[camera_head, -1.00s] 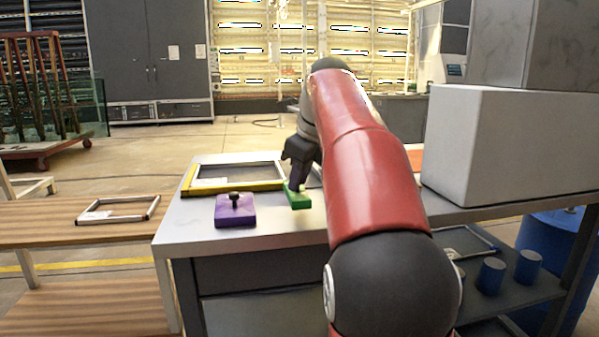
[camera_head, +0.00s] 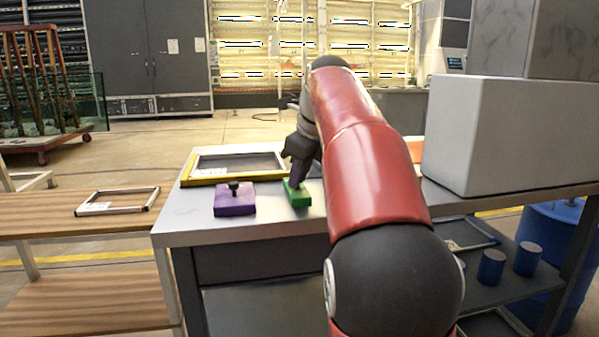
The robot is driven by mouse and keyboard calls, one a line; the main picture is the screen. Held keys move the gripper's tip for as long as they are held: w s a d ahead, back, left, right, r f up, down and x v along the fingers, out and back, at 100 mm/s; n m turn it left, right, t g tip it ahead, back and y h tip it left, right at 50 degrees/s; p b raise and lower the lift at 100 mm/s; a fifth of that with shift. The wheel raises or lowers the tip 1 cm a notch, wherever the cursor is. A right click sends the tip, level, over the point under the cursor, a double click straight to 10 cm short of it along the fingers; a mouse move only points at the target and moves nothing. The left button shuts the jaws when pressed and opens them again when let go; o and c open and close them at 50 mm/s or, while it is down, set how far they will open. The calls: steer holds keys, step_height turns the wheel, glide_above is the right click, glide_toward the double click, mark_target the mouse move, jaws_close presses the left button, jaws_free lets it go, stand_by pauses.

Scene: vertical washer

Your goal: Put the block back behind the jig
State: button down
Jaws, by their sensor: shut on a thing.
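A green block (camera_head: 298,195) is at my gripper (camera_head: 296,178), which is shut on it from above. The block is at the tabletop, and I cannot tell whether it rests on it or hangs just above. A purple block (camera_head: 235,203) with a black knob on top sits flat just to the left, apart from the green one. A yellow-edged frame (camera_head: 204,181) lies behind both blocks on the grey table (camera_head: 192,225). My arm hides the frame's right end and the table to the right. I cannot tell which piece is the jig.
A large pale box (camera_head: 500,135) stands at the table's right. A lower wooden bench (camera_head: 60,215) at left carries a small frame (camera_head: 117,201). Blue cylinders (camera_head: 491,267) stand on the lower shelf. The table's front left part is clear.

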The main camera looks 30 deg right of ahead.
steer(key=c, duration=1.2)
jaws_free()
steer(key=shift+c, duration=0.2)
step_height(320, 180, up, 3)
steer(key=p, duration=0.3)
steer(key=shift+r+p, duration=0.8)
steer(key=shift+r, duration=1.65)
